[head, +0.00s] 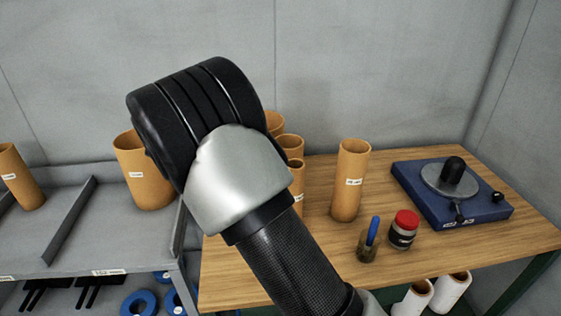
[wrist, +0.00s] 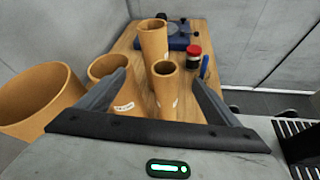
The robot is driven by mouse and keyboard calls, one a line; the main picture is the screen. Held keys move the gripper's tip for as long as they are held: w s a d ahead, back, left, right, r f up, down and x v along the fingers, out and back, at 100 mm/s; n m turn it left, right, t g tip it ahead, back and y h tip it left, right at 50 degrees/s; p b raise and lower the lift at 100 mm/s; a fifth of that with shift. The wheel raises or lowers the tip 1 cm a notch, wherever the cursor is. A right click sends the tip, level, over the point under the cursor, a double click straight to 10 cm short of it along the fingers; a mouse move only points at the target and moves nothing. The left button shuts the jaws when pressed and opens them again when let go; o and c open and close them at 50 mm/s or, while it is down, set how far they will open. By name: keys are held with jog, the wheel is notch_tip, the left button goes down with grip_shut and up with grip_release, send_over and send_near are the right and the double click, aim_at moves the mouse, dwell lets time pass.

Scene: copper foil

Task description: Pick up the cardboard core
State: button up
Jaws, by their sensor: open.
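Several tan cardboard cores stand upright, and I cannot tell which one the task means. In the head view a tall core (head: 350,182) with a white label stands mid-table. Others, partly hidden by my arm, stand left of it, one of them a narrow core (head: 297,183). In the wrist view my gripper (wrist: 160,76) is open. A narrow core (wrist: 164,90) shows between its fingers, with a taller core (wrist: 153,42) behind it. A wider core (wrist: 112,72) is near the left finger. My gripper's fingers are hidden in the head view.
A wooden table (head: 255,270) carries a blue-based winding device (head: 450,190), a red-lidded jar (head: 403,229) and a small pot with a blue-handled tool (head: 368,245). A grey shelf (head: 80,235) at left holds a large core (head: 145,178) and a smaller one (head: 20,180).

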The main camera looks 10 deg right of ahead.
jog(key=w+a+f+n+t+h, duration=0.3)
jog(key=w+a+n+t+h, duration=0.15)
jog(key=a, duration=0.55)
jog(key=p, duration=0.1)
send_near(300, 142)
jog(key=shift+n+y, duration=0.25)
jog(key=shift+y, duration=0.2)
jog(key=shift+r+p+x, duration=0.15)
jog(key=shift+p+x, duration=0.1)
jog(key=shift+x, duration=1.25)
jog(key=shift+r+p+x, duration=0.2)
jog(key=shift+p+x, duration=0.05)
jog(key=shift+x, duration=1.3)
jog(key=shift+s, duration=0.1)
jog(key=c, duration=1.7)
